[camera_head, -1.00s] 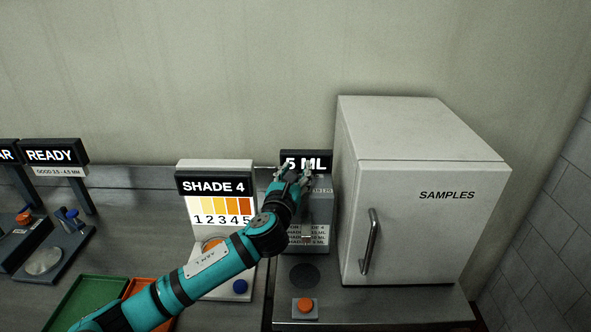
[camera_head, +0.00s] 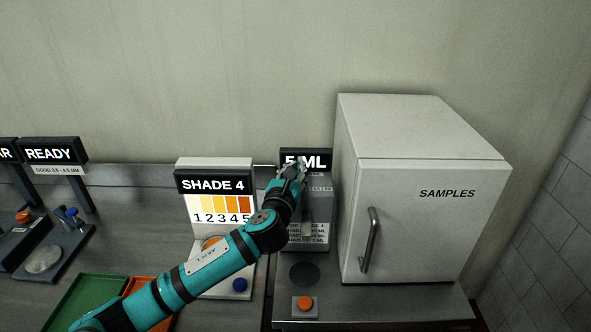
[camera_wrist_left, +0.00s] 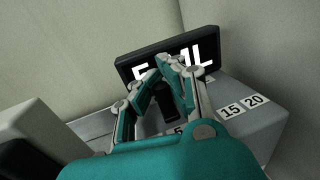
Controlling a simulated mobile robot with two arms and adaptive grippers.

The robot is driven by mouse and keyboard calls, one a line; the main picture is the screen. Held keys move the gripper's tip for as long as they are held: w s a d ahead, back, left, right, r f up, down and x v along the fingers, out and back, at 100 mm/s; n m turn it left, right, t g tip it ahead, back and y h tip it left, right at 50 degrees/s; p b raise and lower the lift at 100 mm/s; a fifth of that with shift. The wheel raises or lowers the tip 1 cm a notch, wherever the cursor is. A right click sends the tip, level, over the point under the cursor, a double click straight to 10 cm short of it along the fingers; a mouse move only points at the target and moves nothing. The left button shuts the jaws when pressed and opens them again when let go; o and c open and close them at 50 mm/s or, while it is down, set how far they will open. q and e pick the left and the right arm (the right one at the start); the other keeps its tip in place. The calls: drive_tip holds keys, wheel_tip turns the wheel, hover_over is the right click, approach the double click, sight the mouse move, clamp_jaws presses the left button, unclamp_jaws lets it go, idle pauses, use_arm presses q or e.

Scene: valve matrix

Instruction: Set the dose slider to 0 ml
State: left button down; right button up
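The dose unit is the grey box (camera_head: 317,205) left of the samples cabinet. Its black display (camera_wrist_left: 150,68) reads 5 ML, partly covered by my gripper. A scale strip (camera_wrist_left: 240,106) with 15 and 20 runs along its top, and a 5 shows partly beside my fingers. The black dose slider knob (camera_wrist_left: 165,103) shows between the fingers of my left gripper (camera_wrist_left: 168,70). The fingertips (camera_head: 294,168) are close together at the knob, with a narrow gap. Whether they grip it is unclear. My right gripper is not in view.
The samples cabinet (camera_head: 425,210) stands close on the right. The shade 4 stand (camera_head: 213,183) is on the left, behind my arm. A dark disc (camera_head: 304,274) and an orange button (camera_head: 305,303) lie in front. Green (camera_head: 85,300) and orange trays are at lower left.

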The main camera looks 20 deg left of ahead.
use_arm(q)
drive_tip(key=shift+f, duration=0.15)
drive_tip(key=shift+s+a+p, duration=0.2)
drive_tip(key=shift+a+p, duration=0.15)
drive_tip(key=shift+a, duration=0.2)
drive_tip(key=shift+s+a+p, duration=0.2)
drive_tip(key=shift+a+p, duration=0.15)
drive_tip(key=shift+a, duration=0.4)
drive_tip(key=shift+f, duration=0.15)
drive_tip(key=c, duration=2)
unclamp_jaws()
drive_tip(key=o, duration=0.7)
drive_tip(key=shift+s+a+r, duration=0.25)
drive_tip(key=shift+s, duration=0.1)
drive_tip(key=shift+w+d, duration=0.1)
drive_tip(key=s, duration=1.2)
drive_tip(key=shift+d, duration=0.35)
